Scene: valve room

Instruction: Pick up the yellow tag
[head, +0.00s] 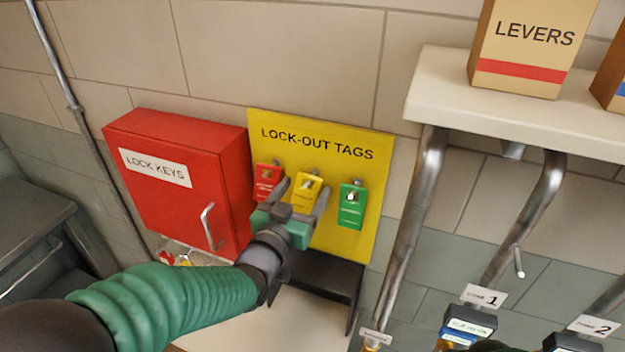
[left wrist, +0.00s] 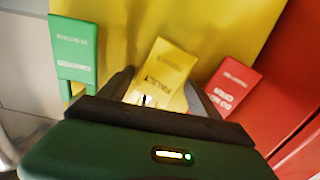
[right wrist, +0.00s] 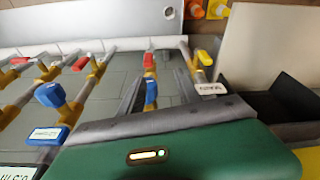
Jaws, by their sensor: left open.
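The yellow tag (head: 306,193) hangs on a hook on the yellow LOCK-OUT TAGS board (head: 345,225), between a red tag (head: 268,181) and a green tag (head: 352,206). My left gripper (head: 303,190) is open, with its fingers reaching up on either side of the yellow tag. In the left wrist view the yellow tag (left wrist: 166,75) shows between the two fingers, its near end partly hidden behind the gripper. Whether the fingers touch it I cannot tell. My right gripper (right wrist: 158,88) is open in the right wrist view, away from the board, facing pipes and valves.
A red LOCK KEYS box (head: 185,180) is on the wall left of the board. A dark tray (head: 318,275) sits below the board. A white shelf (head: 520,105) with a LEVERS box (head: 530,40) and pipes stands to the right.

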